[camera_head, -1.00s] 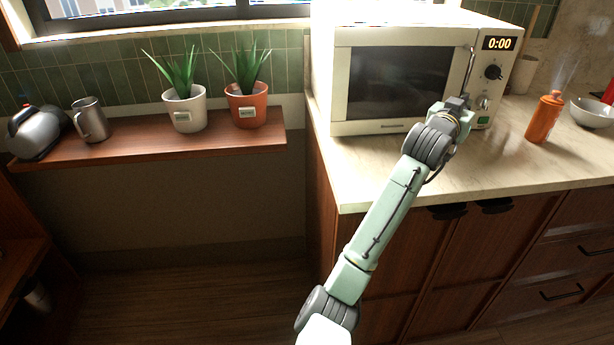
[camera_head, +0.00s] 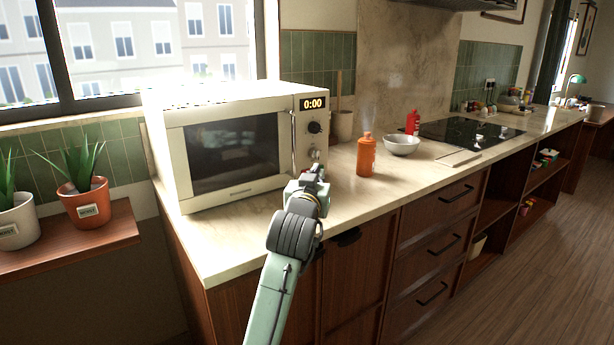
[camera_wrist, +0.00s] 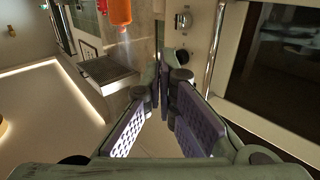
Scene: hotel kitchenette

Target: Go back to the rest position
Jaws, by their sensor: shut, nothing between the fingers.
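My gripper (camera_head: 318,170) is in front of the right side of the white microwave (camera_head: 228,145), near its handle and knobs. In the wrist view the two fingers of my gripper (camera_wrist: 160,84) meet at their tips with nothing between them. The microwave door is shut and its display reads 0:00. The microwave's handle (camera_wrist: 215,60) shows just right of the fingers in the wrist view; I cannot tell whether they touch it. My arm reaches up from the bottom of the head view.
An orange bottle (camera_head: 366,156) and a grey bowl (camera_head: 402,145) stand on the counter (camera_head: 232,240) right of my gripper. A red bottle (camera_head: 412,122) and a black cooktop (camera_head: 470,132) are farther back. Potted plants (camera_head: 84,200) stand on a wooden shelf at left. Floor at right is clear.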

